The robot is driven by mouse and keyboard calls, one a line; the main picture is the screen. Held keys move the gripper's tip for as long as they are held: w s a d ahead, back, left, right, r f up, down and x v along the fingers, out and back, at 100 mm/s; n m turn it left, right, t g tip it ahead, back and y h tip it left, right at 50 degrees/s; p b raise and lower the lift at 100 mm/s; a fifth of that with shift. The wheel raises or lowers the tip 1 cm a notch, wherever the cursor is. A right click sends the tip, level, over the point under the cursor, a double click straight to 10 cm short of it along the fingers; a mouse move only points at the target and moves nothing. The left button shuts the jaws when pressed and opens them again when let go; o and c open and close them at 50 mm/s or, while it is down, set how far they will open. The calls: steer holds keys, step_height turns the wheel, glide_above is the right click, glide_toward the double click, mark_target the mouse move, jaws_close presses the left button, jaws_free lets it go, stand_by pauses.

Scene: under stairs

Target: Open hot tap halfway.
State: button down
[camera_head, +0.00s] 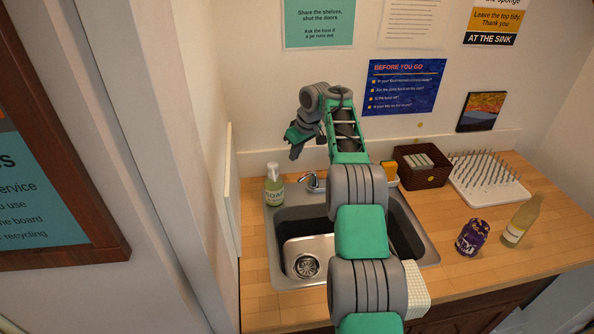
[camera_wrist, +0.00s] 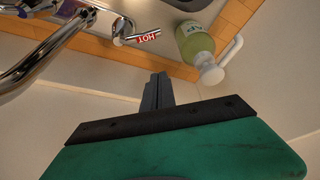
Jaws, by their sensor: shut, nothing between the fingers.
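The hot tap handle (camera_wrist: 147,37) shows in the wrist view as a short chrome lever with a red HOT label, at the upper middle. The chrome spout (camera_wrist: 62,48) curves to its left. In the head view the chrome tap (camera_head: 312,182) stands at the back left of the sink, partly hidden by my arm. My gripper (camera_wrist: 157,76) is shut and empty, its fingertips apart from the hot handle. In the head view my gripper (camera_head: 295,153) is raised near the back wall, above and slightly left of the tap.
A soap bottle (camera_head: 274,186) stands left of the tap; it also shows right of the handle in the wrist view (camera_wrist: 194,42). The sink (camera_head: 283,217) lies in front. A basket (camera_head: 420,167), drying rack (camera_head: 490,180), purple jar (camera_head: 472,237) and bottle (camera_head: 521,222) stand to the right.

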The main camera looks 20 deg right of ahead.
step_height(320, 180, down, 6)
steer(key=s, duration=0.1)
steer(key=shift+s+d+f, duration=0.25)
steer(key=shift+s+d, duration=0.1)
steer(key=shift+s, duration=0.05)
steer(key=shift+a, duration=0.1)
